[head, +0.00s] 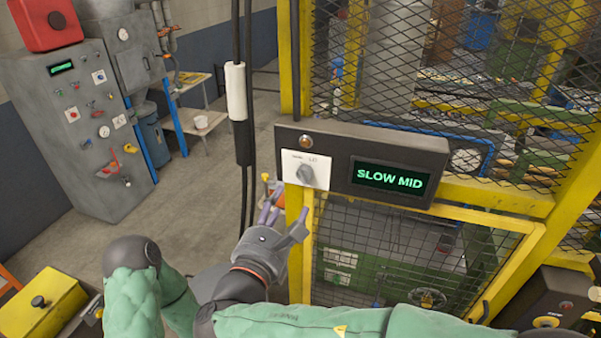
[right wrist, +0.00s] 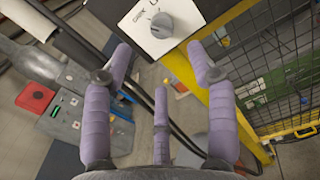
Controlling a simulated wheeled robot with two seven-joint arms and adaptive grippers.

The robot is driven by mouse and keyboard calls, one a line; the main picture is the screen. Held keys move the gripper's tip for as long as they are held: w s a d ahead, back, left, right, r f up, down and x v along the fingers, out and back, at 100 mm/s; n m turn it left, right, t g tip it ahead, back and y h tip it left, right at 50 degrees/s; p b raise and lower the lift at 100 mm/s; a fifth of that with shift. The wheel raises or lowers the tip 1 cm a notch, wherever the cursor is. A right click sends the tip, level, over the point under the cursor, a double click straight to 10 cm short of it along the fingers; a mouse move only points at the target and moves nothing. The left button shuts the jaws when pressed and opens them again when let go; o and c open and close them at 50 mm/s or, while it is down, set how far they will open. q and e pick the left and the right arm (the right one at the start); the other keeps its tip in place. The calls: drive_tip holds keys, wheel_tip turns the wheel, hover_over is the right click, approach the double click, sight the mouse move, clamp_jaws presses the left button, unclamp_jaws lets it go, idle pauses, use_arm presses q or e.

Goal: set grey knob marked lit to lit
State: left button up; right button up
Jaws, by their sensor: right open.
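A grey knob (head: 305,174) sits on a white plate (head: 293,164) at the left end of a dark control box (head: 346,160). The plate's lettering is too small to read surely. A green display (head: 389,179) on the box reads SLOW MID. My right gripper (head: 286,207) is open and empty, below and a little left of the knob, apart from it. In the right wrist view the knob (right wrist: 162,25) shows at the top, beyond and between the open purple fingers (right wrist: 160,62). My left gripper is not in view.
A yellow frame (head: 293,60) with black mesh stands behind the box. A dark cable with a white sleeve (head: 236,91) hangs left of it. A grey cabinet (head: 80,130) stands at the far left. Open floor lies between cabinet and frame.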

sight(301, 179)
drive_tip(key=p+x, duration=0.1)
drive_tip(key=x, duration=0.9)
drive_tip(key=shift+w+f+p, duration=0.1)
drive_tip(key=shift+f+p, duration=0.1)
drive_tip(key=shift+p, duration=0.1)
drive_tip(key=c, duration=1.1)
